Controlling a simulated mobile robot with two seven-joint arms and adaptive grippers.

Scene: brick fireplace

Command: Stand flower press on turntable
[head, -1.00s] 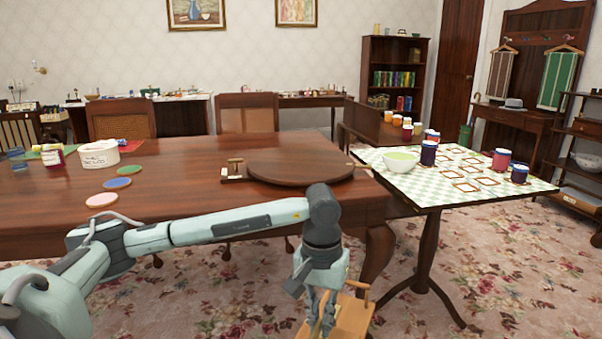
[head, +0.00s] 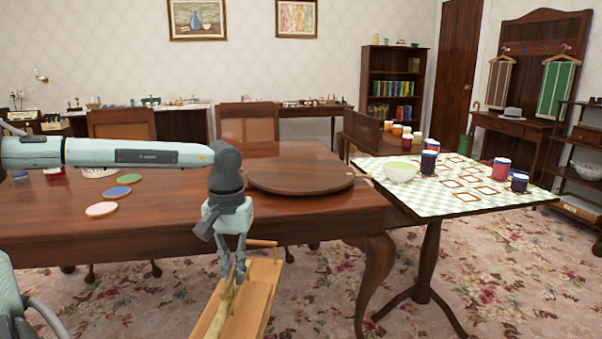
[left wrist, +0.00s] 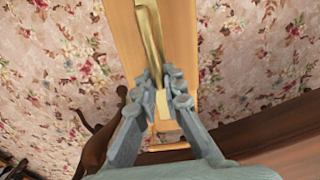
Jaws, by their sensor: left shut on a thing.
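The flower press (head: 255,305), a light wooden board piece with brass bars, hangs tilted from my left gripper (head: 232,270) in front of the table edge. The left gripper is shut on its brass bar. The left wrist view shows the gripper's fingers (left wrist: 160,98) around the brass bar (left wrist: 150,42), with the wooden face (left wrist: 180,60) beyond. The lower end of the press is cut off by the head view's bottom edge. The turntable (head: 300,177), a round dark wooden disc, lies bare on the table, behind and right of the gripper. My right gripper is not in view.
The brown table (head: 150,222) carries coloured discs (head: 102,209) at left. A side table with a checkered top (head: 430,198) stands at right, holding a bowl (head: 400,172), jars (head: 428,162) and several small frames. Chairs stand behind the brown table. The flowered carpet in front is clear.

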